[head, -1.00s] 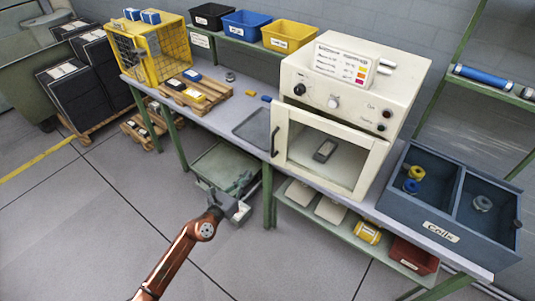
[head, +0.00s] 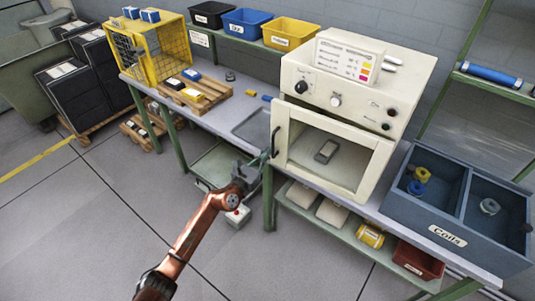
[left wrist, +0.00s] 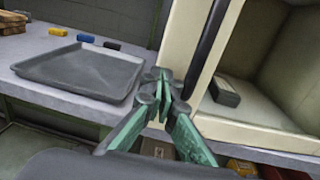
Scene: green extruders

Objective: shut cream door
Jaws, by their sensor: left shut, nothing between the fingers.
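The door frame (left wrist: 178,45) and handle (left wrist: 207,35) also show in the left wrist view. My left gripper (head: 266,157) is shut and empty, just beside the door's lower left edge below the handle. Its green fingertips (left wrist: 164,84) meet in the left wrist view; contact with the door cannot be told.
A grey block (head: 326,151) lies inside the oven. A flat grey tray (head: 250,134) is on the bench left of the oven. A blue coils bin (head: 400,205) stands to its right. A lower shelf (head: 345,229) holds boxes.

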